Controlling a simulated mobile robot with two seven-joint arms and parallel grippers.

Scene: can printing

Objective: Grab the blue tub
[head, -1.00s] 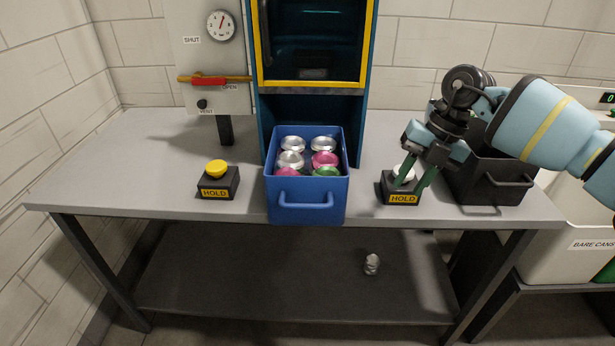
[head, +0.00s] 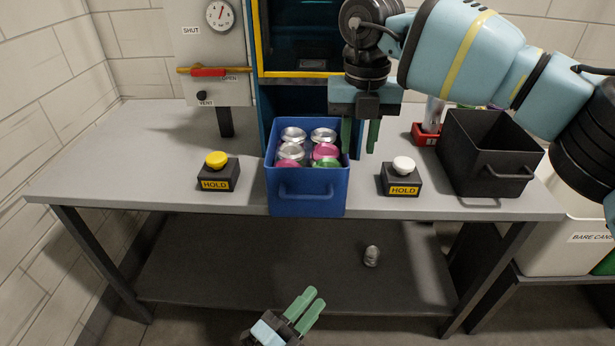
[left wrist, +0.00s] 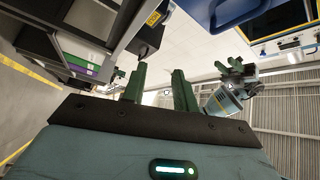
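The blue tub (head: 307,196) stands on the table below the press opening, its handle facing me. Silver, pink and green cans lie in it. My right gripper (head: 360,136) is open and points down at the tub's right rim. Its left finger overlaps that rim; I cannot tell whether it is inside the tub or touching it. Its right finger is outside, to the right. My left gripper (head: 307,309) is low in front of the table, away from the tub, open and empty. Its parted fingers also show in the left wrist view (left wrist: 158,90).
A yellow-button HOLD box (head: 218,176) is left of the tub, a white-button HOLD box (head: 401,180) right. A black bin (head: 488,170) stands further right, beside a red item (head: 424,135). A silver can (head: 371,256) is on the lower shelf. The left tabletop is mostly clear.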

